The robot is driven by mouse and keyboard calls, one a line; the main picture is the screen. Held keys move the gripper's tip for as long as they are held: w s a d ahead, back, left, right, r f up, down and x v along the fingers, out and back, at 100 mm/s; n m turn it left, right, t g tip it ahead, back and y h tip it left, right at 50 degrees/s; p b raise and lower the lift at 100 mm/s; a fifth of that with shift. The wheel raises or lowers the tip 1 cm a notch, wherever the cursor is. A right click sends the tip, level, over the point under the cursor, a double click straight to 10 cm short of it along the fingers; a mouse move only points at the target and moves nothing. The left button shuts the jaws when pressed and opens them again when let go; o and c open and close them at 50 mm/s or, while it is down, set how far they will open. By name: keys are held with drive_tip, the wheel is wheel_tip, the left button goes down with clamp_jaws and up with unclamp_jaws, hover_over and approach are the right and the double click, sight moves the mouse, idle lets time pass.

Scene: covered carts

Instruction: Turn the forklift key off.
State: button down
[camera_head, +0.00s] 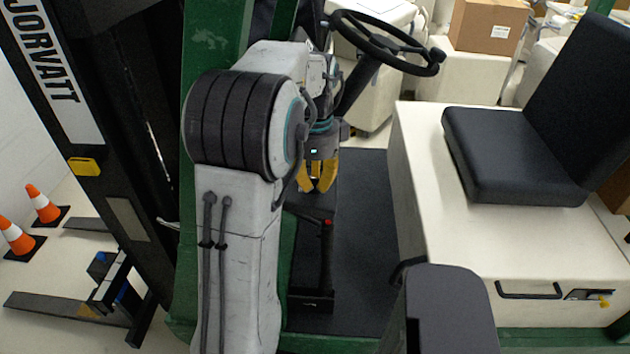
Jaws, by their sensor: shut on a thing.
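My gripper (317,187) points down, its yellow fingers just above a dark part of the forklift between the steering column and the floor. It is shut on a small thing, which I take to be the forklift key. The key itself is hidden between the fingers, so I cannot tell which way it is turned. The steering wheel (400,60) of the forklift is above and to the right of my gripper.
The black seat (515,150) sits on a cream base (440,210) at the right. A pedal or lever with a red tip (327,222) stands below my gripper. The dark floor mat (360,260) is clear. Orange cones (42,203) stand at the far left.

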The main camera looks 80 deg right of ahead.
sight(315, 179)
drive_tip(key=c, duration=1.2)
unclamp_jaws()
drive_tip(key=shift+r, duration=5.95)
